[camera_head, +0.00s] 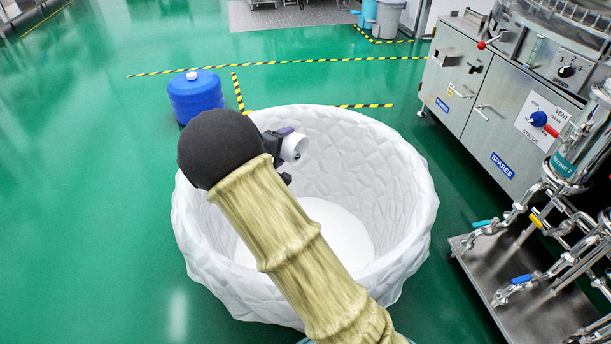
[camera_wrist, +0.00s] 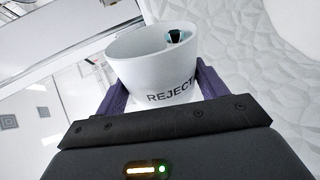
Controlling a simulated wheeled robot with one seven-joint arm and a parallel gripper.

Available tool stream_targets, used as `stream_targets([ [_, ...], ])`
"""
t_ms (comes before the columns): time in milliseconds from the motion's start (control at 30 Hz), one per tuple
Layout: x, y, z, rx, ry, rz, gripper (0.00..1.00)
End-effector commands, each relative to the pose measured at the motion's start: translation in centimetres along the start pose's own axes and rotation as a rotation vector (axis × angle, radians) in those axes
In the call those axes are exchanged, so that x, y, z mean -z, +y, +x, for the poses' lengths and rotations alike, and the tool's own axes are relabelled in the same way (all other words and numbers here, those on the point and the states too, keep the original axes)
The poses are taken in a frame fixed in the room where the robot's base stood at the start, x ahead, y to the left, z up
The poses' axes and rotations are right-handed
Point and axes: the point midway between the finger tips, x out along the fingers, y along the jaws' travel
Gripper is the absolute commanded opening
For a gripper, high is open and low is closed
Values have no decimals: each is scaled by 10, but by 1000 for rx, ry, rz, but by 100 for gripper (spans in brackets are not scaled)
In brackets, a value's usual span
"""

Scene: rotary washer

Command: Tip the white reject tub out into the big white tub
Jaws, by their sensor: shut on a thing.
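The small white reject tub (camera_wrist: 150,75), marked REJECT, is held between the purple fingers of my gripper (camera_wrist: 160,92). A small dark and teal item (camera_wrist: 176,37) shows inside it near the rim. In the head view the reject tub (camera_head: 296,144) is over the big white tub (camera_head: 410,190), inside its rim outline, and looks tilted with its mouth to the right. My gripper (camera_head: 284,155) is partly hidden there by my arm. The big tub's floor shows white and bare where visible; my arm hides part of it. Its faceted wall (camera_wrist: 265,45) appears in the wrist view.
A blue drum (camera_head: 195,97) stands on the green floor behind the big tub, to the left. A steel cabinet (camera_head: 480,90) and a pipe stand (camera_head: 540,285) are at the right. Grey bins (camera_head: 388,18) stand far back. The floor at left is clear.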

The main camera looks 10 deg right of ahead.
Motion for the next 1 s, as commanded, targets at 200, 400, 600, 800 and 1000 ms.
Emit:
stream_targets([
  [200, -1, -1, 0, -2, 10, 29, 48],
  [400, -3, 1, 0, -4, 18, 55, 48],
  [600, -4, 2, 0, -5, 28, 80, 48],
  [800, -5, 3, -1, -7, 36, 105, 48],
  [1000, -6, 3, -1, -8, 45, 131, 48],
])
